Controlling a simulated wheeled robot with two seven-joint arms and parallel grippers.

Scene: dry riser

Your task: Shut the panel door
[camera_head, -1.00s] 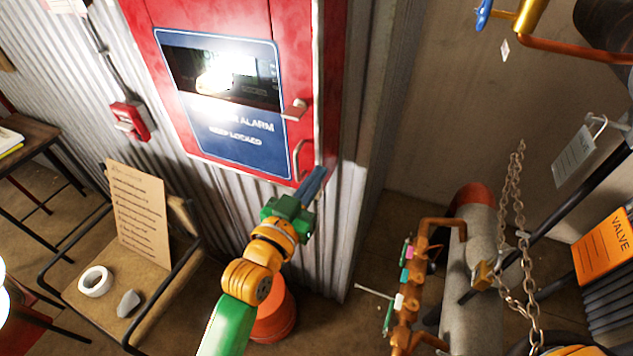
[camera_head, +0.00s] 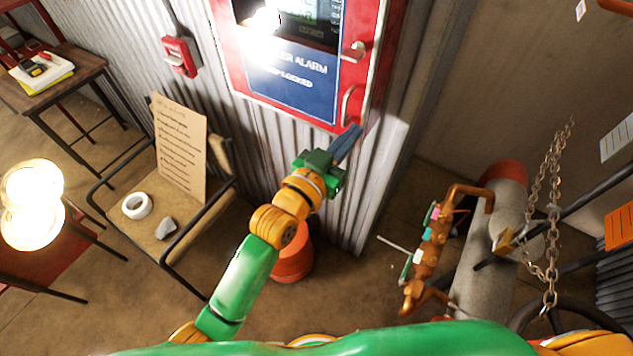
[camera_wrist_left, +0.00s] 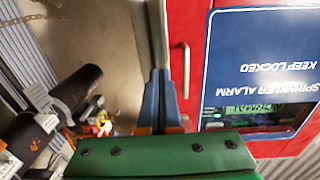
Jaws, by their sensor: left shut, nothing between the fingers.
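The red panel door (camera_head: 236,72) carries a blue sign reading "ALARM" and "KEEP LOCKED", with a lit window above it. A latch (camera_head: 356,51) and a bar handle (camera_head: 346,105) sit on its right side. The door looks flush or almost flush with its box; I cannot tell whether a gap is left. My left gripper (camera_head: 348,144) is shut and empty, its blue-grey fingers at the door's lower right corner, just below the handle. In the left wrist view the fingers (camera_wrist_left: 160,88) point up beside the door's edge and handle (camera_wrist_left: 186,70); contact is unclear. My right gripper is out of view.
A rack with a cardboard notice (camera_head: 180,150), white tape roll (camera_head: 137,205) and grey stone stands left of my arm. Copper pipework (camera_head: 428,250), a thick pipe and a hanging chain (camera_head: 553,220) stand at right.

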